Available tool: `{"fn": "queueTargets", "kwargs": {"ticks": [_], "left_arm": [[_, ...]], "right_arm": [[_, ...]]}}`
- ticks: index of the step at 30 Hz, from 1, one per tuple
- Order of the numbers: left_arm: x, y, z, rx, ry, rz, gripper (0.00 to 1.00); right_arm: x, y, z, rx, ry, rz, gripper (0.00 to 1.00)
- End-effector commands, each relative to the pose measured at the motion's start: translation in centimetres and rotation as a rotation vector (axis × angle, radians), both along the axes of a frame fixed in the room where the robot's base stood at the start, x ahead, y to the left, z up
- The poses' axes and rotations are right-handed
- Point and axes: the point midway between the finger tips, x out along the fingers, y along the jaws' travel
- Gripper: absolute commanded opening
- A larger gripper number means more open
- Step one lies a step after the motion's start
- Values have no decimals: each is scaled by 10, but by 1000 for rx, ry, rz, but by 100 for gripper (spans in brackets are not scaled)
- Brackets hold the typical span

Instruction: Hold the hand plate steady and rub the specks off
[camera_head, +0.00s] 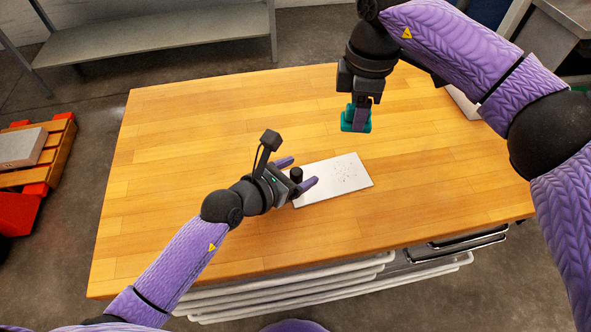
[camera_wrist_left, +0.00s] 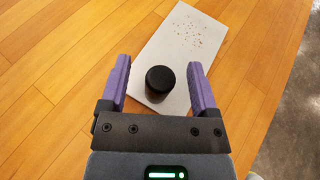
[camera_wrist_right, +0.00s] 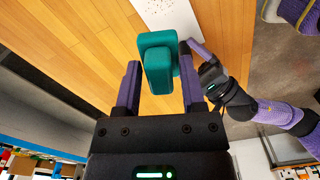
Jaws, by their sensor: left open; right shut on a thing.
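The hand plate (camera_head: 333,187) is a pale flat rectangle lying on the wooden table, with a black upright knob (camera_head: 296,174) at its left end. Small brown specks (camera_wrist_left: 188,32) cluster on the plate's far part in the left wrist view. My left gripper (camera_head: 301,172) is open, its fingers on either side of the knob and apart from it; the knob stands between them in the left wrist view (camera_wrist_left: 160,82). My right gripper (camera_head: 361,112) is shut on a teal block (camera_wrist_right: 158,60) and holds it above the table, beyond the plate. The block's underside is hidden.
The wooden table (camera_head: 200,130) is mostly bare around the plate. A pale flat object (camera_head: 464,101) lies at the right edge, partly behind my right arm. A grey shelf (camera_head: 160,35) stands beyond the table, and a red and wooden stand (camera_head: 40,170) stands left.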

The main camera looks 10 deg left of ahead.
Motion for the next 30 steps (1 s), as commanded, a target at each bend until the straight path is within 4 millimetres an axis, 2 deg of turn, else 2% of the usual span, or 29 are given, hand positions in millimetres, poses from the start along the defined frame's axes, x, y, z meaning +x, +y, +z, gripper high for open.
{"fn": "queueTargets", "kwargs": {"ticks": [5,16,17,30], "left_arm": [[0,0,0,0,0,0,78],[0,0,0,-1,0,0,2],[0,0,0,-1,0,0,0],[0,0,0,-1,0,0,0]], "right_arm": [[0,0,0,0,0,0,0],[0,0,0,0,0,0,0],[0,0,0,0,0,0,0],[0,0,0,0,0,0,0]]}}
